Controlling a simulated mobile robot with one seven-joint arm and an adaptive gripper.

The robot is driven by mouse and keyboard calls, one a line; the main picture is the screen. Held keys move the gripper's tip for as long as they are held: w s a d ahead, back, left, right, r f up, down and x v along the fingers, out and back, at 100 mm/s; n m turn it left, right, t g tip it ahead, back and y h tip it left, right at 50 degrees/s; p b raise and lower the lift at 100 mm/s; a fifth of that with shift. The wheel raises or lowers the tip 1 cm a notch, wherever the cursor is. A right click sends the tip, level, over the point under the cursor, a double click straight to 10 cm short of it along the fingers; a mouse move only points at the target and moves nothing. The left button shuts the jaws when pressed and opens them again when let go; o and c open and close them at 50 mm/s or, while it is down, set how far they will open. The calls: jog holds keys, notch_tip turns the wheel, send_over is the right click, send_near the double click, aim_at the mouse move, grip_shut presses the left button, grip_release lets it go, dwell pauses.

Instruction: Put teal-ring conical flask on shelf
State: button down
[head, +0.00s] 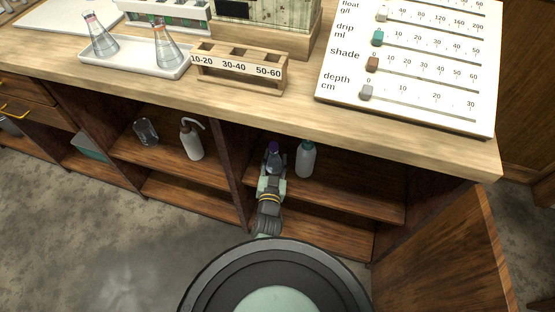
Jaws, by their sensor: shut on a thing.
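My gripper (273,162) reaches into the open cabinet under the bench, over the right-hand shelf (345,190). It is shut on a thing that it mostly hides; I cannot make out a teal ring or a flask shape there. A small dark purple part shows at the fingertips. I cannot tell whether the held thing touches the shelf board. Two conical flasks stand on the white tray on the bench: one with a pinkish ring (100,40) and one with an orange ring (166,50).
A white bottle with a teal cap (306,160) stands close right of my gripper. An upright divider (230,165) is on the left. The left bay holds a wash bottle (191,142) and a clear glass vessel (146,132). An open door (450,260) stands at right. Shelf room is free right of the bottle.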

jog(key=shift+r, duration=0.1)
jog(key=c, duration=1.4)
grip_release()
jog(key=shift+c, duration=0.2)
jog(key=o, duration=0.5)
jog(key=shift+c, duration=0.2)
jog(key=shift+s, duration=0.1)
